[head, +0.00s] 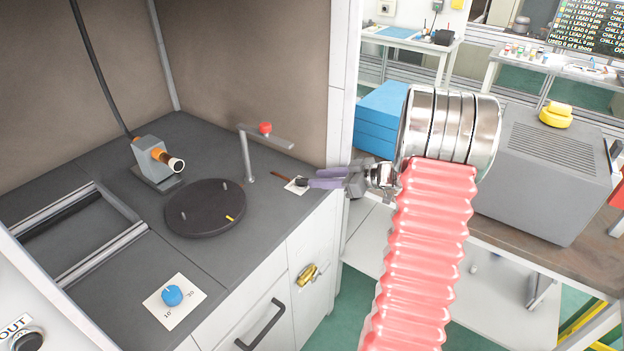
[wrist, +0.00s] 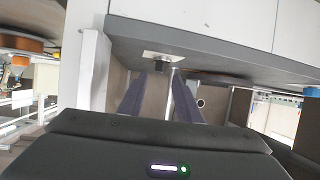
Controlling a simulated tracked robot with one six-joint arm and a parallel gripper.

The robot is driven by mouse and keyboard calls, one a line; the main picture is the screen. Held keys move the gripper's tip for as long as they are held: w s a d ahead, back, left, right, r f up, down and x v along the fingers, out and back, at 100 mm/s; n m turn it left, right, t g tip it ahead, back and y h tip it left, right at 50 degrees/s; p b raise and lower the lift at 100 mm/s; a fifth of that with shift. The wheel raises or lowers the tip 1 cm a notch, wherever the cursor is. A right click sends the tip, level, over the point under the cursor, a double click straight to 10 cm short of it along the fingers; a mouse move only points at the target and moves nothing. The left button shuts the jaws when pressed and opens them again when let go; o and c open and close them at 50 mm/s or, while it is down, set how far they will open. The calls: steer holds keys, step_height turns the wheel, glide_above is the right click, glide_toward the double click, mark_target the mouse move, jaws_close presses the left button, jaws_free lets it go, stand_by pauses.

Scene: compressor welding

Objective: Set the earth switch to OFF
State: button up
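A small dark knob on a white plate (head: 297,187) sits at the right edge of the dark worktop; no lettering on it is readable, so I cannot tell for sure that it is the earth switch. It also shows in the wrist view (wrist: 161,65), just beyond and between my fingertips. My gripper (head: 311,179) reaches in from the right, its purple fingers at the knob. In the wrist view the fingers (wrist: 160,78) stand apart with a gap between them. I cannot tell whether they touch the knob.
A black turntable (head: 205,208), a torch-like tool on a grey block (head: 155,165) and a red-tipped bracket (head: 265,128) stand on the worktop. A blue dial (head: 172,295) is at the front. A brass fitting (head: 307,275) is on the cabinet front. A white post (head: 347,80) rises beside my gripper.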

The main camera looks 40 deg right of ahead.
steer(key=v, duration=0.8)
steer(key=shift+s+d, duration=0.15)
stand_by(0.5)
